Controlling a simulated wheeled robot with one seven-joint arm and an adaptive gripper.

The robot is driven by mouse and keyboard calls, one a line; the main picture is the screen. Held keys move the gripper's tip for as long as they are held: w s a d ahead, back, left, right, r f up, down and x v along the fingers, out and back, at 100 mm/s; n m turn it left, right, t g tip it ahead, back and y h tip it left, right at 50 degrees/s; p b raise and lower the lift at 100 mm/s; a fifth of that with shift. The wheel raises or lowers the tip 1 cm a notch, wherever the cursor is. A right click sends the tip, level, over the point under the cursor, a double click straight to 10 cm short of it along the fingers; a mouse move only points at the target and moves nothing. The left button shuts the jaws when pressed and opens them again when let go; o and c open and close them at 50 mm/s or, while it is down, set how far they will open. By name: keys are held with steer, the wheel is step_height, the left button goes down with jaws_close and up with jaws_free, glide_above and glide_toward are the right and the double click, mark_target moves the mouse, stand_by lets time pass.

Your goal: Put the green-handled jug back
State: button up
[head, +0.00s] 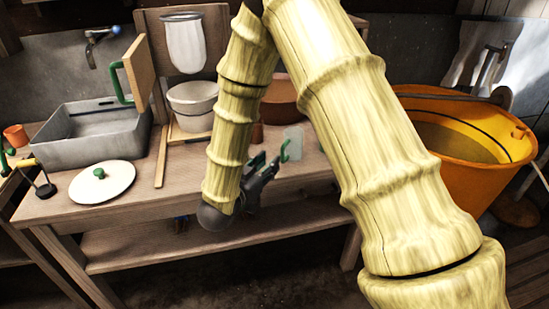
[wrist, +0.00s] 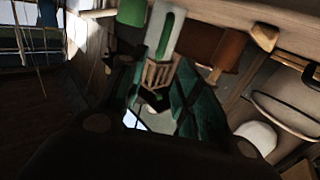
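The green-handled jug (head: 294,138) stands on the workbench, right of centre in the head view, with a pale, clear body. Its green handle (head: 284,151) faces my gripper. In the wrist view the jug (wrist: 174,36) appears near the top, with the green handle in front of its pale body. My gripper (head: 263,166) has dark green fingers and is at the bench's front edge, just left of the handle. In the wrist view the fingers (wrist: 160,88) look apart, with nothing seen held between them. My arm hides part of the bench.
A grey sink (head: 95,150) and a white lid (head: 102,183) with a green knob are on the left. A white bucket (head: 193,108) stands under a hanging white mould (head: 185,45). A brown bowl (head: 286,103) is behind the jug. An orange bucket (head: 470,175) stands right.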

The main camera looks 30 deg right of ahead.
steer(key=s+a+f+n+y, duration=0.25)
steer(key=s+f+y, duration=0.25)
steer(key=f, duration=0.8)
steer(key=s+a+f+n+y, duration=0.2)
steer(key=s+f+n+y, duration=0.2)
steer(key=f, duration=0.8)
steer(key=s+a+f+n+g+y, duration=0.1)
steer(key=s+f+g+y, duration=0.1)
steer(key=s, duration=0.7)
steer(key=s+a+f+n+g+y, duration=0.1)
steer(key=s+f+n+g+y, duration=0.1)
steer(key=s+f+g, duration=0.2)
steer(key=s+a+f+n+g+y, duration=0.1)
steer(key=s+f+n+g+y, duration=0.1)
steer(key=s+f, duration=0.6)
steer(key=s+g, duration=0.1)
steer(key=s, duration=0.6)
steer(key=shift+a, duration=0.2)
step_height(320, 180, up, 7)
steer(key=p, duration=0.7)
steer(key=shift+r, duration=0.15)
